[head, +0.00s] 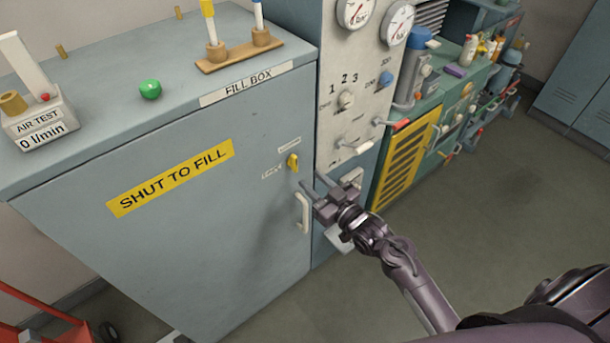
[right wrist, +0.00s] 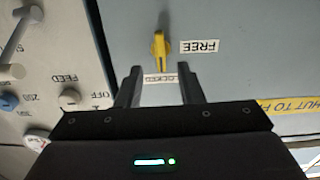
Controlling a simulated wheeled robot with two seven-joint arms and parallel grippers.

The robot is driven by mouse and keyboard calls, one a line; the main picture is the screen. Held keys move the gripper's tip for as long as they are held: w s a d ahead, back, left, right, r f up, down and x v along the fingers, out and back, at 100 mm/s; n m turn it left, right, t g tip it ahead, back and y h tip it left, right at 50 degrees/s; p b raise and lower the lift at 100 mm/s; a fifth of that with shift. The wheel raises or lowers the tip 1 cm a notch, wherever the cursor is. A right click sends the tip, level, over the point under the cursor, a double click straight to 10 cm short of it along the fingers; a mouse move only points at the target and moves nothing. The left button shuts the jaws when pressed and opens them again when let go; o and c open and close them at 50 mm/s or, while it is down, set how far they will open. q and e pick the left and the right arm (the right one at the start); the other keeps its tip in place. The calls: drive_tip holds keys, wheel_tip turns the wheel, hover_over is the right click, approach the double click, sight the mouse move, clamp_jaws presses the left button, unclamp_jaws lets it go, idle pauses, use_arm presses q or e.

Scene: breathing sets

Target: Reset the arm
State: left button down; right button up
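My right gripper (head: 312,183) is in front of the fill box door, close to its right edge, just above the white door handle (head: 303,212). In the right wrist view its two fingers (right wrist: 161,72) are apart with nothing between them. A yellow latch (head: 293,163) on the door is up and left of the fingertips in the head view. In the right wrist view the yellow latch (right wrist: 159,48) lies just beyond the fingertips, between a FREE label and a LOCKED label; I cannot tell contact. My left gripper is out of view.
The grey fill box (head: 225,255) is shut. Right of it stands a panel with gauges (head: 397,25) and knobs (head: 346,99), then a green bench (head: 445,85). An air tester (head: 38,120) and a green button (head: 150,89) are on top. Floor at right is clear.

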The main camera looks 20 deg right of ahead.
drive_tip(key=shift+s+d, duration=0.2)
drive_tip(key=shift+s, duration=0.4)
drive_tip(key=s+f+m+g+h+b, duration=0.15)
drive_tip(key=s+f+g, duration=0.4)
drive_tip(key=f, duration=1.05)
drive_tip(key=s+f+m+g+h, duration=0.1)
drive_tip(key=s+f+g+h, duration=0.1)
drive_tip(key=s+f, duration=0.95)
drive_tip(key=s+d+f+g+h+b, duration=0.1)
drive_tip(key=s+f+g, duration=0.3)
drive_tip(key=s+f, duration=0.6)
drive_tip(key=s+d+f+g+h, duration=0.1)
drive_tip(key=s+f+g, duration=0.3)
drive_tip(key=s+f, duration=0.7)
drive_tip(key=s, duration=0.5)
drive_tip(key=shift+d+f+h+b, duration=0.2)
drive_tip(key=shift+d+h+b, duration=0.15)
drive_tip(key=shift+d, duration=0.05)
drive_tip(key=shift+w+n+g, duration=0.1)
drive_tip(key=shift+n+g, duration=0.15)
